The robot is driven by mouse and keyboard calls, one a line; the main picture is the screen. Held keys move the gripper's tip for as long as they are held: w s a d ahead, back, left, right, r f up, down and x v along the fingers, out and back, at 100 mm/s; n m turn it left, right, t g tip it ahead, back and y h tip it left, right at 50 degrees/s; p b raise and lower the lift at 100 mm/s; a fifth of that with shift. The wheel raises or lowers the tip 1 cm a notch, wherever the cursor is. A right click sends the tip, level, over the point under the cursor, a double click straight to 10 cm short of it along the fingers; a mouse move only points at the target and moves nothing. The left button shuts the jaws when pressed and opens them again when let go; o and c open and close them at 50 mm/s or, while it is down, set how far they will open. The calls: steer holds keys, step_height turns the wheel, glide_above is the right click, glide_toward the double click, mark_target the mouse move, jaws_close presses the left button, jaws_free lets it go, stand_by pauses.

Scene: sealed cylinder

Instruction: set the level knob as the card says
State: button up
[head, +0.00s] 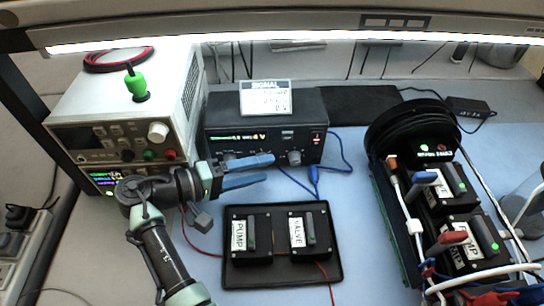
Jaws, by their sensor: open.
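A white card (265,97) headed SIGNAL stands on top of the black instrument box (307,110); its smaller lines are too small to read. The box front has a lit display and a grey round knob (295,157) at lower right. Another knob (228,156) at lower left is partly hidden by my gripper; I cannot read which knob is labelled level. My gripper (269,167) has blue fingers, open and empty. They point right, in front of the box's lower front, with the tips left of the grey knob and apart from it in the picture.
A black tray (283,280) with PUMP and VALVE switch boxes lies below the instrument. A white instrument (65,110) with a green-topped plug stands left. A cylinder rig (378,190) with hoses and switches stands right. Blue and red leads cross the blue mat.

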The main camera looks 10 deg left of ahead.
mark_target(293, 163)
steer(key=shift+w+d, duration=0.15)
steer(key=shift+d, duration=0.25)
steer(key=x, duration=0.6)
steer(key=shift+d+f+p, duration=0.1)
steer(key=shift+d+p, duration=0.25)
jaws_close()
